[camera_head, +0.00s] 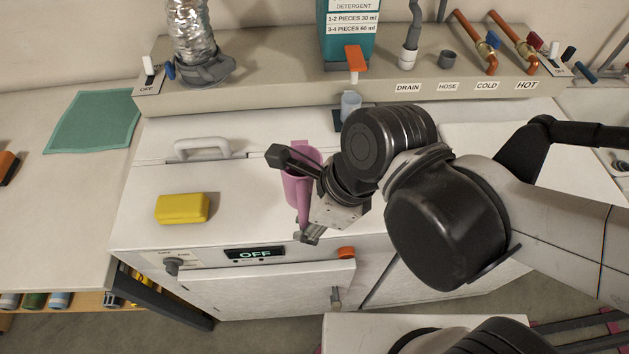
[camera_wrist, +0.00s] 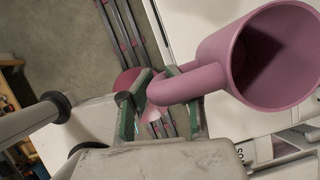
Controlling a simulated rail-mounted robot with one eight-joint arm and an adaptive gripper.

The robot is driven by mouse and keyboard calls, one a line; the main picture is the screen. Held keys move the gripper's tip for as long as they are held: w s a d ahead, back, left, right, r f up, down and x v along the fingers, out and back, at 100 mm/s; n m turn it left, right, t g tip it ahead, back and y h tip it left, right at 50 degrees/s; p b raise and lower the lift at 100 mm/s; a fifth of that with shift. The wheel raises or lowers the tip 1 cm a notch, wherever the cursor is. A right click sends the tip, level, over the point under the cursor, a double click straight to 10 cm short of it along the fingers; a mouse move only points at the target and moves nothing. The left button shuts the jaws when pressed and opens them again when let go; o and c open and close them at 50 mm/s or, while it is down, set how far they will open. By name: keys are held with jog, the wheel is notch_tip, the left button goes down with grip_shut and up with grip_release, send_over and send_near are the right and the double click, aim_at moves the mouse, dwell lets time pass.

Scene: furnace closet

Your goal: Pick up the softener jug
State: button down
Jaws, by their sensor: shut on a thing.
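The softener jug, a pink open-topped jug (camera_head: 298,187), is at the right part of the white machine's top, near its front edge. In the wrist view the jug (camera_wrist: 262,62) shows its empty-looking inside and its looped handle. My gripper (camera_head: 306,198) comes from the right side. In the wrist view my gripper (camera_wrist: 162,98) has its green-padded fingers on either side of the handle, shut on it. The jug's base is hidden, and I cannot tell whether it touches the machine's top.
A yellow block (camera_head: 182,208) and a white lid handle (camera_head: 205,148) are left of the jug. A teal detergent dispenser (camera_head: 347,35) with an orange spout stands behind, above a pale blue cup (camera_head: 350,105). A teal cloth (camera_head: 93,121) lies far left.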

jog(key=shift+s+a+r, duration=0.35)
jog(key=shift+s+r, duration=0.15)
jog(key=shift+s, duration=0.2)
jog(key=shift+s+a+r, duration=0.4)
jog(key=shift+s+r, duration=0.05)
jog(key=shift+s, duration=0.3)
jog(key=shift+s+a+r, duration=0.35)
jog(key=shift+s+r, duration=0.15)
jog(key=shift+s, duration=0.2)
jog(key=shift+r+p, duration=0.2)
jog(key=shift+p, duration=0.2)
jog(key=shift+r+p, duration=1.7)
jog(key=shift+r, duration=0.2)
